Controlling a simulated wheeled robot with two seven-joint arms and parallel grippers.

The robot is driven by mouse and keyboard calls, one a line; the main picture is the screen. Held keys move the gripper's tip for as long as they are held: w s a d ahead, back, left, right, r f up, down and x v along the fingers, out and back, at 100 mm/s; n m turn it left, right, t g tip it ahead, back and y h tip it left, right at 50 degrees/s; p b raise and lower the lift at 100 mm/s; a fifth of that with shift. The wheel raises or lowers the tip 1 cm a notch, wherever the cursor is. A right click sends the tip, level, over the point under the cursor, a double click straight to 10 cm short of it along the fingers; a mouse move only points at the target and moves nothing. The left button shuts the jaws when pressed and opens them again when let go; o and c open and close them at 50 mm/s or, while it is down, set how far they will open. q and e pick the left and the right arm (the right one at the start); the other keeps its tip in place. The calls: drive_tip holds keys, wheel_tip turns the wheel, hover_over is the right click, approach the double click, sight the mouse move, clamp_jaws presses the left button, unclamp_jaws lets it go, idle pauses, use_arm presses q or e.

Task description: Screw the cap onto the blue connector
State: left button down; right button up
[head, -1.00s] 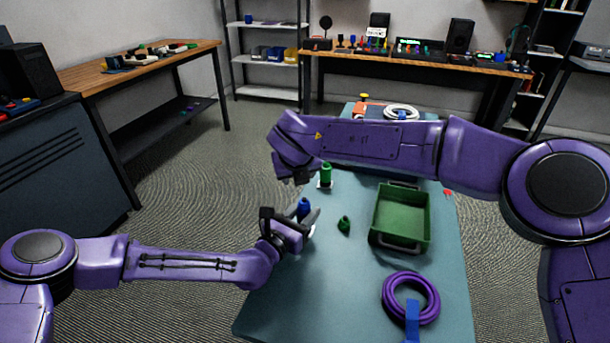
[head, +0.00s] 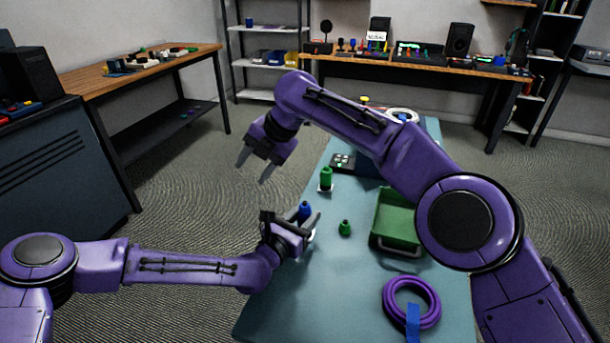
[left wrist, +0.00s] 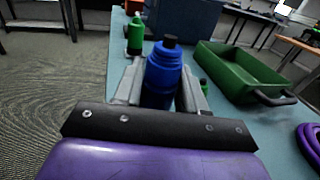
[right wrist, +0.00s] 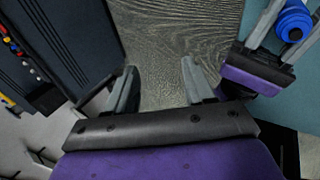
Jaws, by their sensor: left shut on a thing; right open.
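My left gripper (head: 313,225) is shut on the blue connector (head: 305,209) near the table's left edge. The left wrist view shows the blue connector (left wrist: 162,78) upright between the two fingers, with a narrower dark top. The right wrist view shows its round blue top (right wrist: 293,22) at the upper right. I cannot tell whether a separate cap sits on it. My right gripper (head: 254,168) is open and empty, up and left of the connector, past the table's left edge in the picture. In the right wrist view its fingers (right wrist: 158,88) have only floor between them.
A green bin (head: 386,232) and a coiled purple cable (head: 411,302) are farther right. My right arm crosses above the table.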

sight(305, 202)
drive_tip(key=d+n+h, duration=0.2)
drive_tip(key=d+n, duration=0.1)
drive_tip(key=n, duration=0.1)
drive_tip(key=s+d+f+n+h, duration=0.1)
drive_tip(key=d+n+h, duration=0.1)
drive_tip(key=d+n, duration=0.2)
drive_tip(key=d+n+g+h, duration=0.1)
drive_tip(key=d+n+h, duration=0.1)
drive_tip(key=d+n, duration=0.2)
drive_tip(key=shift+s+f, duration=0.2)
drive_tip(key=shift+f, duration=0.1)
drive_tip(key=shift+n, duration=0.6)
wheel_tip(305, 202, down, 8)
drive_tip(key=shift+f, duration=0.1)
